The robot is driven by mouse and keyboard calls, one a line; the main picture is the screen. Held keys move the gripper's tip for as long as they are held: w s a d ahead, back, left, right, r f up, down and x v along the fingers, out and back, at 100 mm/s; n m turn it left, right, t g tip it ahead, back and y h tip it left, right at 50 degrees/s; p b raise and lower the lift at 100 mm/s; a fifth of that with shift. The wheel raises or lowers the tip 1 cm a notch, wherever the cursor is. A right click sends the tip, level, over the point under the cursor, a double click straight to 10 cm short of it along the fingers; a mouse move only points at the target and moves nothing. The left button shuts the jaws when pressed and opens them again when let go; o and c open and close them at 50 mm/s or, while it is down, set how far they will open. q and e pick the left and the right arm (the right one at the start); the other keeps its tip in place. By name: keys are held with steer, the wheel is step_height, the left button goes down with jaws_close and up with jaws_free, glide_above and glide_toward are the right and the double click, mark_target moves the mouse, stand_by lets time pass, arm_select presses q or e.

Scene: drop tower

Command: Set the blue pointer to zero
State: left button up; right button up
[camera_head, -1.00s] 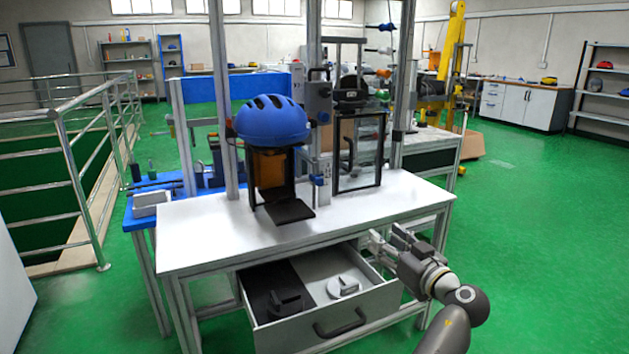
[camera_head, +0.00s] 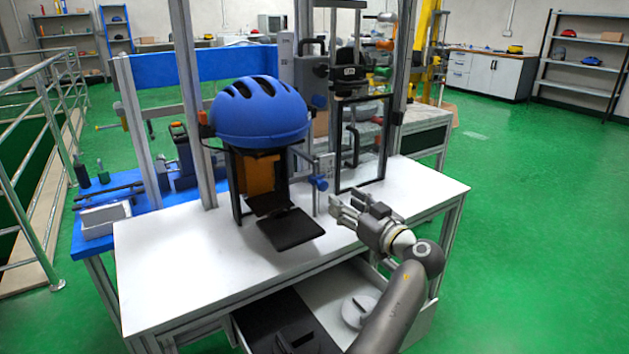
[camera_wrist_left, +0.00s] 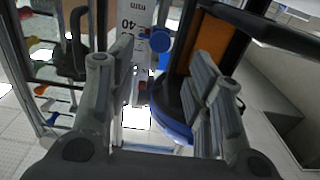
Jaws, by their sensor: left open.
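A blue knob (camera_head: 318,183), which I take to be the blue pointer, sits on the upright beside the helmet stand. It also shows in the left wrist view (camera_wrist_left: 160,40), next to a pale scale strip (camera_wrist_left: 139,18) marked "40" and "mm". The pointer's exact reading is too small to tell. My left gripper (camera_head: 346,203) is open and empty, just right of and below the knob, over the white table. In the left wrist view, the knob appears between the open fingers (camera_wrist_left: 162,52), beyond them and apart. My right gripper is not in view.
A blue helmet (camera_head: 260,112) sits on the stand, left of the upright. A dark plate (camera_head: 291,229) juts out below it. A dark frame (camera_head: 362,180) stands behind my gripper. An open drawer (camera_head: 322,299) lies under the white table (camera_head: 170,250), whose front is clear.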

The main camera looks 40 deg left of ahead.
mark_target(325, 187)
arm_select(q)
steer(key=x, duration=1)
steer(key=shift+a, duration=0.1)
jaws_close()
steer(key=shift+r, duration=0.1)
